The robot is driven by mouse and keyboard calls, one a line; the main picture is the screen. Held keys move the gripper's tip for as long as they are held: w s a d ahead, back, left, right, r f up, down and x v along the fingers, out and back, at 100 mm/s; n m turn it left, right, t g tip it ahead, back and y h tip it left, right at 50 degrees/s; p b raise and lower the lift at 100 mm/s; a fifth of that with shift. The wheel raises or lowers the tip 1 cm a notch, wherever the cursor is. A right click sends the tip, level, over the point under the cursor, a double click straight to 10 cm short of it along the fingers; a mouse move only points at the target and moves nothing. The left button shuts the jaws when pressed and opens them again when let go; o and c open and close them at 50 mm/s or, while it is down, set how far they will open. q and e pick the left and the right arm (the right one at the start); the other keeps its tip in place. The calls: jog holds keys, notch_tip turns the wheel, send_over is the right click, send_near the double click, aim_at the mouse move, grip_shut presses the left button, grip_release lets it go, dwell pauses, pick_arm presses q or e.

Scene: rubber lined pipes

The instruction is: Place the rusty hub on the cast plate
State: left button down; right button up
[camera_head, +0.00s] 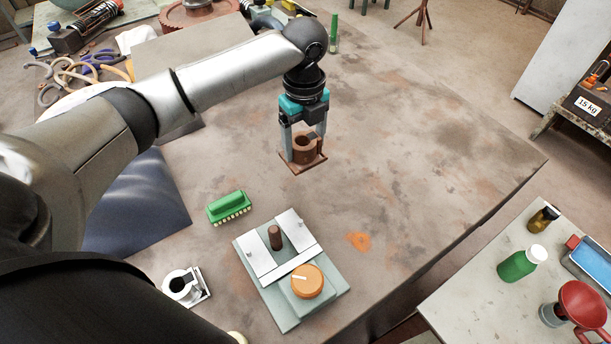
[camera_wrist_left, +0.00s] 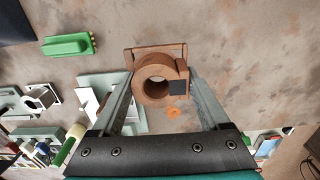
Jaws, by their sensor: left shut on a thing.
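The rusty hub (camera_head: 304,151) is a thick brown ring with an open bore. My left gripper (camera_head: 303,140) points down and is shut on it, with a finger on each side. The hub also shows between the fingers in the left wrist view (camera_wrist_left: 154,84). A square rusty-brown plate (camera_head: 292,168), which looks like the cast plate, lies right under the hub. Its far edge shows beyond the ring in the left wrist view (camera_wrist_left: 137,52). I cannot tell whether the hub touches it or whether the two are one piece. My right gripper is not in view.
A grey-green fixture (camera_head: 326,294) with steel bars, a brown peg and an orange knob stands in front. A green brush (camera_head: 229,207) lies left of it. Tools and rings crowd the far left. The table to the right is clear. A side table (camera_head: 452,308) holds bottles.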

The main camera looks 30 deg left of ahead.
pick_arm(q)
notch_tip(320, 180, down, 10)
jog(key=shift+f+b, duration=0.15)
jog(key=shift+b, duration=0.6)
jog(key=shift+f, duration=0.1)
grip_release()
jog(key=shift+f, duration=0.1)
notch_tip(320, 180, up, 12)
jog(key=p, duration=0.2)
jog(key=shift+r, duration=0.2)
